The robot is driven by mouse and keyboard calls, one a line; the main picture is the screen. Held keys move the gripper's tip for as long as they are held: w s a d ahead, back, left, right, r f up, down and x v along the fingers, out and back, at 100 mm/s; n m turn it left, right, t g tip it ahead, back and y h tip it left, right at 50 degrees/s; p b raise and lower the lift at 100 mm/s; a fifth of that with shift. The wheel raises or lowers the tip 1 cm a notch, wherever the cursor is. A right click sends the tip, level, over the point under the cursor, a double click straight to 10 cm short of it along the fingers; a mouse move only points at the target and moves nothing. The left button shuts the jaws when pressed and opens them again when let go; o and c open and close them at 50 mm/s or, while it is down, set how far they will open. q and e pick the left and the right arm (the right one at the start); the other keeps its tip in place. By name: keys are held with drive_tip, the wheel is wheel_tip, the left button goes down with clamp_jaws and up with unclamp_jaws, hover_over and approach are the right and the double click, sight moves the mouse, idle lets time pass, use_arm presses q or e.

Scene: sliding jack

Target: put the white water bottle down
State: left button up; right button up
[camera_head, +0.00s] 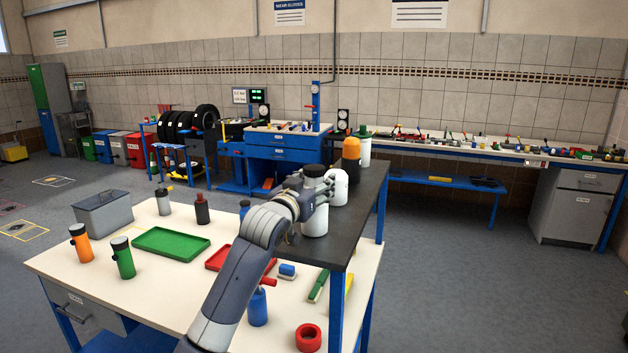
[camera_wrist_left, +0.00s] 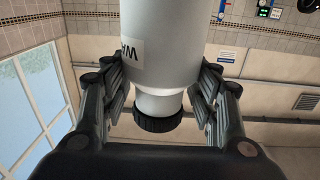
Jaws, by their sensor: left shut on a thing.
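The white water bottle (camera_head: 315,223) has a black cap and is at the near left part of the dark raised shelf (camera_head: 361,212). My left gripper (camera_head: 318,192) is shut around its upper body, and the fingers hide part of it. The head view does not show clearly whether its base touches the shelf. In the left wrist view the bottle (camera_wrist_left: 160,48) is between the two fingers of my left gripper (camera_wrist_left: 158,75), with part of a label showing and the black cap toward the palm. My right gripper is not in view.
Another white bottle (camera_head: 339,188) stands close behind the held one. An orange-topped container (camera_head: 351,158) and a green-topped white one (camera_head: 364,147) stand farther back on the shelf. The shelf's right side is bare. A green tray (camera_head: 171,243) and a red ring (camera_head: 308,338) lie on the lower table.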

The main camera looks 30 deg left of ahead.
use_arm(q)
drive_tip(key=shift+r, duration=0.1)
drive_tip(key=o, duration=1.2)
drive_tip(key=shift+f, duration=0.2)
drive_tip(key=shift+c, duration=0.2)
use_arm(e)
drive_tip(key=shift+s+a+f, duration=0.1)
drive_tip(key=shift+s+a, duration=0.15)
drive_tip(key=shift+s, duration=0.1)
use_arm(q)
drive_tip(key=shift+r, duration=0.15)
drive_tip(key=shift+s, duration=0.15)
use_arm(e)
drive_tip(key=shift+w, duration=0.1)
use_arm(q)
drive_tip(key=s+d+b, duration=0.2)
drive_tip(key=s+b, duration=0.1)
drive_tip(key=s, duration=0.8)
drive_tip(key=shift+s+d+b, duration=0.2)
drive_tip(key=shift+s+b, duration=0.1)
drive_tip(key=shift+b, duration=0.1)
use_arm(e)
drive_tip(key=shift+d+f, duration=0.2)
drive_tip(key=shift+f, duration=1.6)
